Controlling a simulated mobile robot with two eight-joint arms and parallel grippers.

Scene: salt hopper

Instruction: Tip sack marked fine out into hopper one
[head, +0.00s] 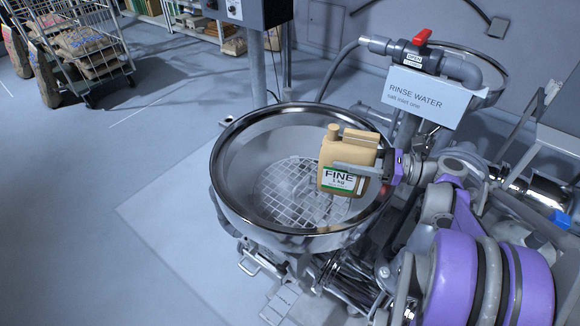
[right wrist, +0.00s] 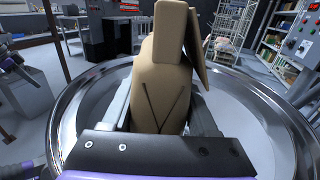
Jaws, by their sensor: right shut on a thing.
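The tan sack marked FINE 1 kg (head: 338,182) is held by my right gripper (head: 352,168) over the right part of the round steel hopper (head: 228,140). The sack looks upright, with its spout-like top pointing up. In the right wrist view the sack (right wrist: 162,82) fills the space between the two fingers (right wrist: 160,120), and the hopper rim (right wrist: 62,108) curves around below it. A grid shows inside the hopper bowl, with pale patches on it. No number can be read on the hopper. My left gripper does not show.
A sign reading RINSE WATER (head: 432,95) and a pipe with a red valve handle (head: 422,37) stand just right of the hopper. A wire cart with sacks (head: 88,42) is at the back left. The floor (head: 70,210) left of the hopper is clear.

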